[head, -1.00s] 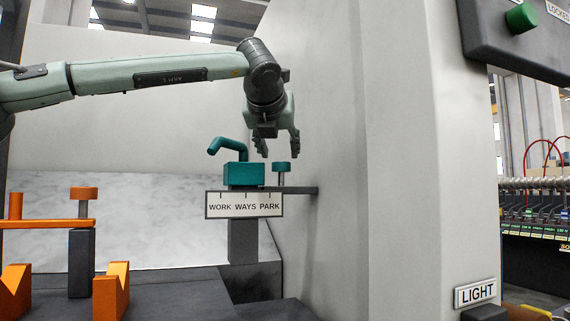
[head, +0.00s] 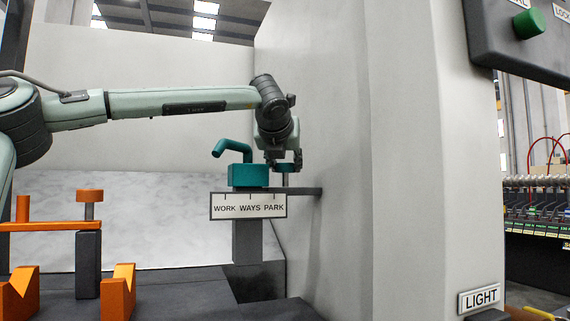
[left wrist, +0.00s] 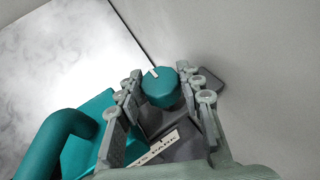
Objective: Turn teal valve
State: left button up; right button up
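The teal valve has a block body (head: 248,176) with a bent pipe handle (head: 232,148) at its left and a round teal knob (head: 287,169) at its right. The knob shows in the left wrist view (left wrist: 162,90) with a white mark on its edge. A sign (head: 248,206) in front reads WORK, WAYS, PARK. My left gripper (head: 284,166) points down at the knob. In the left wrist view its fingers (left wrist: 165,88) are spread on either side of the knob, close to it; firm contact cannot be told. My right gripper is not in view.
A pale wall (head: 320,120) stands close to the right of the knob. An orange valve assembly (head: 50,225) and orange V-blocks (head: 118,292) stand at left.

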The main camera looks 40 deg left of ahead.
pick_arm(q)
jog(key=shift+c, duration=1.2)
jog(key=shift+a+m+h, duration=0.1)
jog(key=shift+m+h, duration=0.2)
jog(key=shift+s+m+t+h, duration=0.1)
jog(key=shift+m+t+h, duration=0.2)
jog(key=shift+m+t, duration=0.15)
jog(key=shift+r+m+t+h, duration=0.1)
jog(key=shift+m+t+h, duration=0.2)
jog(key=shift+h, duration=0.2)
jog(key=shift+m+h, duration=0.3)
jog(key=shift+m, duration=0.05)
jog(key=o, duration=0.8)
jog(key=shift+o, duration=0.4)
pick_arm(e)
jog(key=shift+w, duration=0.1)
